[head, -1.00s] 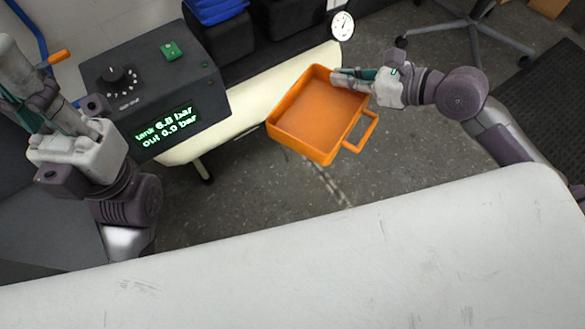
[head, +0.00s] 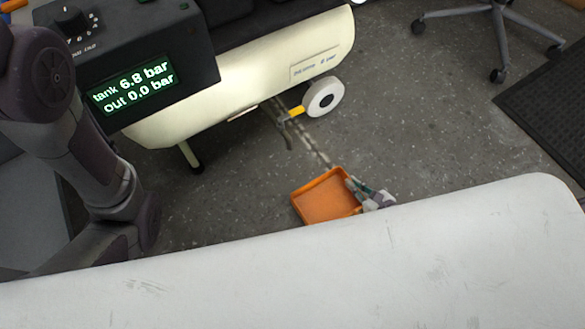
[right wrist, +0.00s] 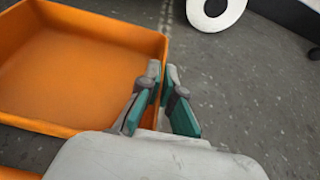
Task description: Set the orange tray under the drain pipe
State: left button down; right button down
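The orange tray (head: 324,199) is low near the floor, behind the far edge of the white surface, which hides its near part. I cannot tell whether it touches the floor. It also shows in the right wrist view (right wrist: 75,70). My right gripper (head: 352,184) is shut on the tray's right wall, one finger on each side of it (right wrist: 164,78). A short grey drain pipe (head: 287,136) with a yellow valve handle (head: 296,111) hangs under the cream tank (head: 240,95). The tray is below and right of it in the head view. My left gripper is out of view.
A white wheel (head: 323,97) is at the tank's right end, and a tank leg (head: 190,156) stands at left. A dark control box (head: 150,60) reads tank 6.8 bar, out 0.0 bar. Chair legs (head: 497,30) and a black mat (head: 550,110) are at right.

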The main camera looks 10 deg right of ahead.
jog(key=shift+s+a+f, duration=0.1)
jog(key=shift+f, duration=0.35)
jog(key=w+a+b, duration=0.1)
jog(key=w+a, duration=0.1)
jog(key=w, duration=0.3)
jog(key=w+a+b, duration=0.1)
jog(key=w+a, duration=0.1)
jog(key=w, duration=0.3)
jog(key=w+a+b, duration=0.1)
jog(key=w+b, duration=0.1)
jog(key=w, duration=0.3)
jog(key=shift+w+a, duration=0.15)
jog(key=shift+a, duration=0.25)
jog(key=shift+w+a, duration=0.25)
jog(key=shift+w, duration=0.35)
notch_tip(320, 180, down, 3)
jog(key=b, duration=0.3)
jog(key=shift+r, duration=0.1)
jog(key=shift+f+b, duration=0.35)
jog(key=shift+b, duration=0.15)
jog(key=shift+r, duration=0.1)
